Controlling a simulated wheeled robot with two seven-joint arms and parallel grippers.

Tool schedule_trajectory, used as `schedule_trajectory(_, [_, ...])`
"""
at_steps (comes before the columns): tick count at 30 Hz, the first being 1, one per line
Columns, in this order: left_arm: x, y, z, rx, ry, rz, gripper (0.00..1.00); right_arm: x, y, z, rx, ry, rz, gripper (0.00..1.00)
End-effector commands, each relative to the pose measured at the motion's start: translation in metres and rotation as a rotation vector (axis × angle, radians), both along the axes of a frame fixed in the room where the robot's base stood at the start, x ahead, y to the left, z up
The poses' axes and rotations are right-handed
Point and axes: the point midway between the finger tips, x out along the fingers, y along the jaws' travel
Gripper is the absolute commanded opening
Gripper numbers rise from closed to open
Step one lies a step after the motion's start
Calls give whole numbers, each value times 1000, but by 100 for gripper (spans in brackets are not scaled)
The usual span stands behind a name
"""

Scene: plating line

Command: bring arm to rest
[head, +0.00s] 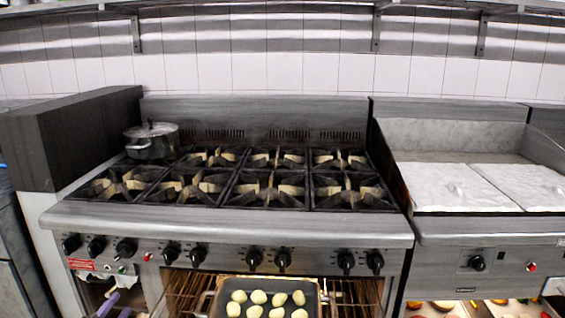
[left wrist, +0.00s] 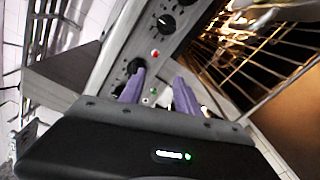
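My left gripper (head: 112,302) shows only partly at the bottom left of the head view, low in front of the stove (head: 226,228), under its left knobs. In the left wrist view, the two purple fingers of the left gripper (left wrist: 159,80) stand apart with nothing between them. Behind them are the stove's knobs and a red light on the front panel (left wrist: 140,58). Most of the left arm is outside the head view. My right gripper is in neither view.
The oven below the burners is open, with a wire rack (head: 184,290) and a dark tray (head: 216,300) of several pale round pieces. A lidded pot (head: 152,144) stands on the back left burner. A unit with two pale lids (head: 458,188) is at right.

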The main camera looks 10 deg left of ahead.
Motion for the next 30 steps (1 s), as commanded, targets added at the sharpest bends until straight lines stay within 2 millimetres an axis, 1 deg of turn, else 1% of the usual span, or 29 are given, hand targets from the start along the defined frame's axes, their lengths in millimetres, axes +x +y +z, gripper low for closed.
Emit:
schedule_trajectory(5, [-8,5,-23,174,108,30,39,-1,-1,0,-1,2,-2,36])
schedule_trajectory(8, [-18,4,-48,287,211,41,39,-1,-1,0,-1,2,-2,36])
schedule_trajectory(9, [-22,2,-60,333,260,38,39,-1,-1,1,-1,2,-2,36])
schedule_trajectory(11, [-28,-8,-81,411,348,17,39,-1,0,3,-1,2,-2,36])
schedule_trajectory(13, [-37,-33,-111,512,471,-47,39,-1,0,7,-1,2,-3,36])
schedule_trajectory(14, [-41,-50,-125,557,527,-94,39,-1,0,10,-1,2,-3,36])
schedule_trajectory(15, [-48,-76,-144,617,602,-171,39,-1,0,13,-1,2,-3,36])
schedule_trajectory(17, [-60,-118,-168,701,695,-303,39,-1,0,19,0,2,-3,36])
schedule_trajectory(18, [-70,-147,-182,750,743,-397,39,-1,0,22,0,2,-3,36])
schedule_trajectory(20, [-86,-191,-197,812,795,-545,39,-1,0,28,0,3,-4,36])
schedule_trajectory(21, [-100,-220,-206,850,822,-648,39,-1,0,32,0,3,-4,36])
schedule_trajectory(23, [-122,-263,-214,896,848,-802,39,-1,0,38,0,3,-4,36])
schedule_trajectory(24, [-139,-292,-218,924,858,-907,39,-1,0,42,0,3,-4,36])
schedule_trajectory(26, [-167,-332,-220,957,863,-1061,39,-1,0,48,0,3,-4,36])
schedule_trajectory(27, [-187,-357,-219,973,865,-1158,39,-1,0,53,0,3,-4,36])
schedule_trajectory(29, [-216,-390,-215,986,864,-1289,39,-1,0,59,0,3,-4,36])
schedule_trajectory(30, [-235,-409,-211,984,867,-1361,39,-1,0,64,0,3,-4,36])
